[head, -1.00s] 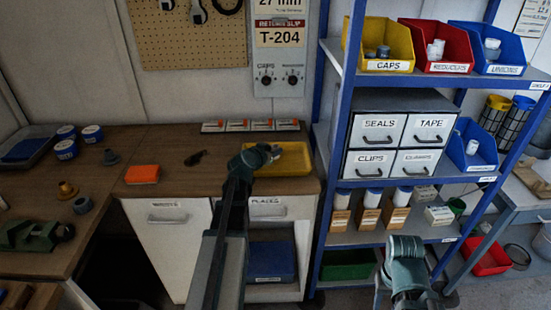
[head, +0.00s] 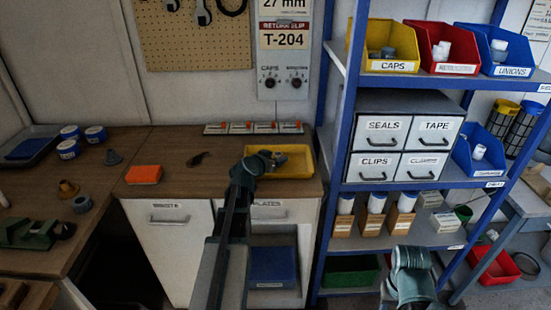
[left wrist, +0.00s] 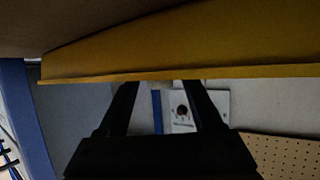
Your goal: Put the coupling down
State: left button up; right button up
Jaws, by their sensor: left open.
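My left gripper (head: 275,160) reaches over the left part of the yellow tray (head: 303,164) on the wooden bench. In the left wrist view its two dark fingers (left wrist: 165,88) stand apart, with their tips hidden by or at the edge of the yellow tray (left wrist: 230,45). A small pale patch shows between the tips; I cannot tell whether it is the coupling. In the head view a small greyish shape at the fingertips is too small to separate from the gripper. My right gripper (head: 412,283) is low at the front right, its fingers not clear.
A rack with several red-and-white pieces (head: 254,128) stands behind the tray. An orange block (head: 143,175) and a dark small object (head: 197,158) lie to the left. The blue shelf unit (head: 335,135) rises close to the tray's right. Bench between block and tray is mostly clear.

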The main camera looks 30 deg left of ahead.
pick_arm(q)
jog(key=shift+r, duration=0.25)
jog(key=p+v, duration=0.4)
jog(key=v, duration=0.8)
jog(key=shift+f+p, duration=0.1)
jog(key=shift+p, duration=0.3)
jog(key=s+d+f+m+g+h, duration=0.1)
jog(key=d+f+m+g+h, duration=0.2)
jog(key=d, duration=0.9)
jog(key=d+f+m+g+h, duration=0.1)
jog(key=d+f+g+h, duration=0.15)
jog(key=d+f, duration=0.65)
jog(key=s+d+f+g+y, duration=0.1)
jog(key=s+d+g+y, duration=0.4)
jog(key=s+d, duration=1)
jog(key=d+g, duration=0.1)
jog(key=g, duration=0.2)
jog(key=shift+s+f+m+y, duration=0.25)
jog(key=shift+s+m+y, duration=0.05)
jog(key=shift+m+y, duration=0.1)
